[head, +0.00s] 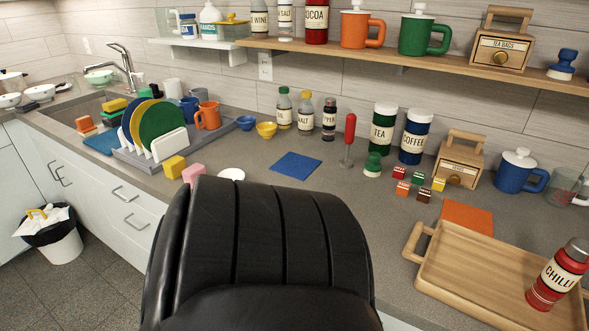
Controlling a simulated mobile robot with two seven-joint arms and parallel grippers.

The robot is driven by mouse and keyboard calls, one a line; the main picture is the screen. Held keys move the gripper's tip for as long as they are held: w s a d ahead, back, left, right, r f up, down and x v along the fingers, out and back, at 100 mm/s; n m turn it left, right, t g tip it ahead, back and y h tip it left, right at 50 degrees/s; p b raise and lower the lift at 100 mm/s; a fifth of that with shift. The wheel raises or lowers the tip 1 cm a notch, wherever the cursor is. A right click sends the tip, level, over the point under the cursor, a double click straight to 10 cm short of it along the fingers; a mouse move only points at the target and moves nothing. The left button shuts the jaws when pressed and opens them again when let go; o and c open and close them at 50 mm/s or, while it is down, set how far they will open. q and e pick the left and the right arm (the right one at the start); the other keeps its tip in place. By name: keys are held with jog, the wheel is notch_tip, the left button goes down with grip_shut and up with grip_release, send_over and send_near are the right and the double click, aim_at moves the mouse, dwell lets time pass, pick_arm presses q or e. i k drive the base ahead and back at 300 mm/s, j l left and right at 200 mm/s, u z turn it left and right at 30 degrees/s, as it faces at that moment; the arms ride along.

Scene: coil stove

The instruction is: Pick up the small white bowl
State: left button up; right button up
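A small white round dish (231,174) lies on the grey counter near its front edge, left of centre. Its lower edge is partly hidden behind a large black ribbed part of my own body, so I cannot tell its depth. I cannot tell from this view which of these is the small white bowl. Neither my left nor my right gripper is in view.
A wooden tray (450,285) with a chilli jar (558,276) is at right.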

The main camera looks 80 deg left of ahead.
aim_at(234, 174)
jog(key=i+u, duration=0.15)
jog(key=u, duration=0.25)
jog(key=i+l+u, duration=0.1)
jog(key=u, duration=0.3)
jog(key=i, duration=0.05)
